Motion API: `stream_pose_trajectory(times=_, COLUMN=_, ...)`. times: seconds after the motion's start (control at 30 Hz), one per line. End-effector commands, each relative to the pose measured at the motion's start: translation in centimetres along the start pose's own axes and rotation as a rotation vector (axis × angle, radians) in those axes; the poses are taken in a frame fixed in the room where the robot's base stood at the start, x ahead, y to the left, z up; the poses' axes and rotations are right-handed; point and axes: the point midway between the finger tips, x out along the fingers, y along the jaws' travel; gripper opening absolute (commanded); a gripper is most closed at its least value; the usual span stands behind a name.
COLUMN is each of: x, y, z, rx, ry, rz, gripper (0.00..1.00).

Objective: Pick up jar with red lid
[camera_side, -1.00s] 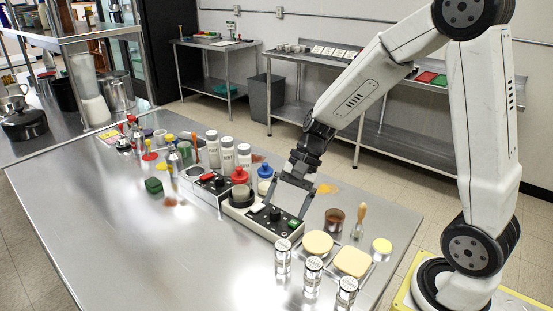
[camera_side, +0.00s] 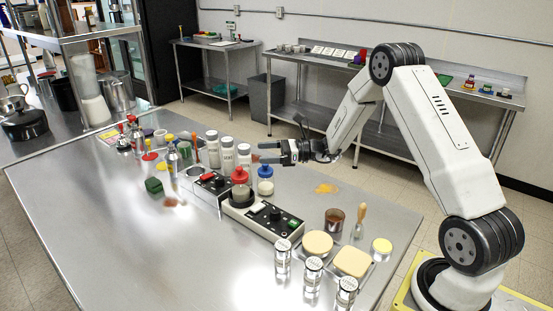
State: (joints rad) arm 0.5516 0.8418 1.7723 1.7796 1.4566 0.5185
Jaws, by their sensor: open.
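The jar with the red lid (camera_side: 240,188) stands upright on or right against the left end of a black-and-white control unit (camera_side: 268,217). A similar jar with a blue lid (camera_side: 265,181) stands just right of it. My gripper (camera_side: 261,153) is open and empty, held sideways with its fingers pointing left. In the picture it shows above the two jars and apart from them. How far it is behind them in depth I cannot tell.
White bottles (camera_side: 227,154) stand in a row close to the left of my gripper. A second control unit (camera_side: 207,183) lies left of the red-lidded jar. Clear glass jars (camera_side: 313,275) and beige round and square pads (camera_side: 352,262) fill the right front. The steel table's (camera_side: 150,240) front left is clear.

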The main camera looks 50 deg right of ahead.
Motion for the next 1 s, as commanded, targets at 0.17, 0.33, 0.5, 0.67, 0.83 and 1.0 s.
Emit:
stream_pose_trajectory(times=0.17, x=0.1, y=0.1, z=-4.0, rx=0.003, ry=0.004, rz=0.003, gripper=1.00)
stream_pose_trajectory(times=0.33, x=0.1, y=0.1, z=-7.5, rx=0.002, ry=0.005, rz=0.004, gripper=1.00)
stream_pose_trajectory(times=0.5, x=0.0, y=0.1, z=-9.8, rx=-0.001, ry=0.005, rz=0.005, gripper=1.00)
stream_pose_trajectory(times=0.67, x=0.1, y=0.1, z=-10.6, rx=-0.004, ry=0.004, rz=0.005, gripper=1.00)
stream_pose_trajectory(times=0.83, x=0.1, y=0.1, z=-10.7, rx=-0.004, ry=0.005, rz=0.005, gripper=1.00)
stream_pose_trajectory(times=1.0, x=1.1, y=0.1, z=-10.7, rx=-0.004, ry=0.005, rz=0.006, gripper=1.00)
